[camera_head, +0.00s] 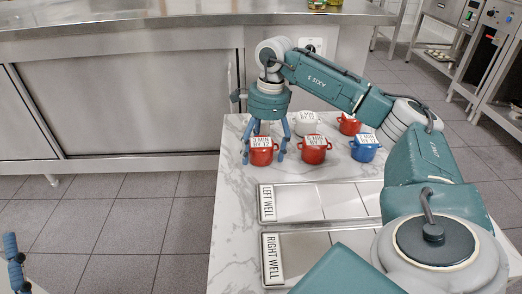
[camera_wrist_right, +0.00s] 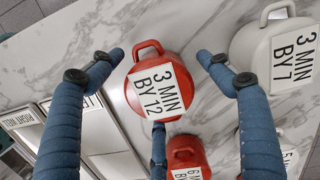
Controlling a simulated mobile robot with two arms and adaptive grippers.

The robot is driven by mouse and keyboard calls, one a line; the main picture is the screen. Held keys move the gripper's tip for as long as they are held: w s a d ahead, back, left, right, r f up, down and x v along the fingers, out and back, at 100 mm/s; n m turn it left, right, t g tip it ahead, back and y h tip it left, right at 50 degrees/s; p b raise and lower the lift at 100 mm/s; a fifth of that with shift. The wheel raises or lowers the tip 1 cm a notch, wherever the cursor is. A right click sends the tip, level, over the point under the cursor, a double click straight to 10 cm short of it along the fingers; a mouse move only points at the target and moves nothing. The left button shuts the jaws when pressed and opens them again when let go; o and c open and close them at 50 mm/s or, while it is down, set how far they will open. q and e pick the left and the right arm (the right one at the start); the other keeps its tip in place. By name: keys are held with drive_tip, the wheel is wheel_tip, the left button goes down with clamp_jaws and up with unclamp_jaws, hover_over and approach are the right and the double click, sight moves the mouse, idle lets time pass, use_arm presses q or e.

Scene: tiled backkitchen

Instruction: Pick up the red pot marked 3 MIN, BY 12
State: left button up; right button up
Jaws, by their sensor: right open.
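The red pot marked 3 MIN, BY 12 (camera_head: 262,157) stands upright on the marble counter, at the left of a group of pots. In the right wrist view the pot (camera_wrist_right: 133,95) shows its white label and one handle loop at the top. My right gripper (camera_head: 263,155) points down over it. Its blue fingers are spread around the pot, with gaps at the sides; in the wrist view the gripper (camera_wrist_right: 160,60) is open. The third finger is close to the label's lower edge; contact is unclear. Part of my left gripper (camera_head: 14,262) shows at the lower left edge.
A red pot (camera_head: 314,156) stands right of the target, a blue pot (camera_head: 364,154) further right. A white pot (camera_head: 306,129) and another red pot (camera_head: 349,127) stand behind. Trays labelled LEFT WELL (camera_head: 267,204) and RIGHT WELL (camera_head: 270,259) lie in front.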

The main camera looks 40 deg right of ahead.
drive_tip(key=shift+f, duration=0.1)
drive_tip(key=c, duration=1.5)
